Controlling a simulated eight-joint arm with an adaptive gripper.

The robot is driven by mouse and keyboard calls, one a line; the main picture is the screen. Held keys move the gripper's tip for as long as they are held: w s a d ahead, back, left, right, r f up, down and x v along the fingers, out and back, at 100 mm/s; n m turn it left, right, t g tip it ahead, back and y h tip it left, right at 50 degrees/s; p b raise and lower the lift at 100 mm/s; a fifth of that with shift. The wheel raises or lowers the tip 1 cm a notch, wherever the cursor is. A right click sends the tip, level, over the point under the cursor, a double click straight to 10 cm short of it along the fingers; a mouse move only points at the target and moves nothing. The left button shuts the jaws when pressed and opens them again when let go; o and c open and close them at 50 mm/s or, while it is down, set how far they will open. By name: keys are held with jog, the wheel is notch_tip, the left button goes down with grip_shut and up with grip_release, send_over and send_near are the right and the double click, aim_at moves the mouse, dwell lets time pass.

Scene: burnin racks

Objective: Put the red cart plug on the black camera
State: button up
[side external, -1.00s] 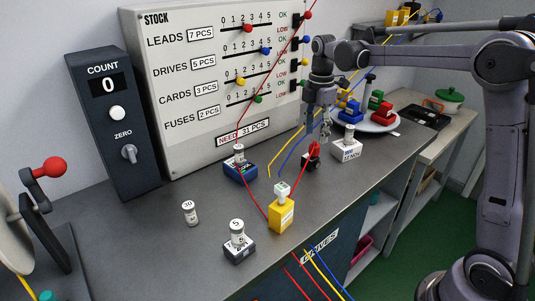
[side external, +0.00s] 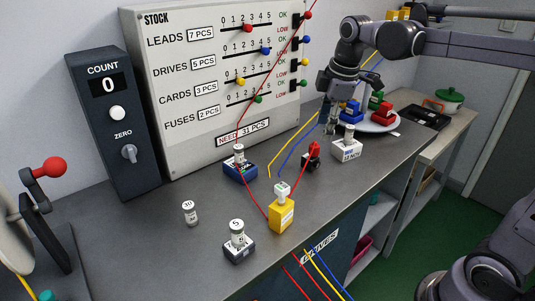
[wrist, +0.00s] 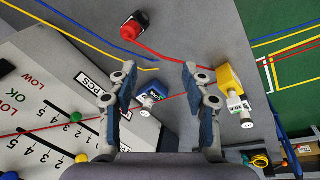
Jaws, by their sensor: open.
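The red cart plug (side external: 313,148) sits on top of the black camera (side external: 310,162), near the middle of the bench. A red lead runs from the plug down to the yellow block (side external: 282,216). In the wrist view the plug (wrist: 131,24) and black camera (wrist: 142,18) show at the top, ahead of the fingers, with the red lead curving away right. My gripper (side external: 330,128) is open and empty, above and to the right of the plug and apart from it. Its two spread fingers (wrist: 158,78) have nothing between them at the tips. How deeply the plug is seated cannot be told.
A white labelled block (side external: 346,150) stands close beside my gripper. A plate (side external: 384,127) of coloured blocks is behind it. A blue block (side external: 240,172), a dark block (side external: 238,248) and a small white cylinder (side external: 190,212) stand to the left. Blue and yellow leads cross the bench.

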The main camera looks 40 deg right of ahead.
jog(key=s+a+f+m+t, duration=0.4)
jog(key=s+f+m, duration=0.5)
jog(key=s, duration=0.3)
jog(key=shift+a+m+t, duration=0.3)
jog(key=shift+a+m, duration=0.3)
jog(key=shift+a, duration=0.25)
jog(key=shift+w, duration=0.1)
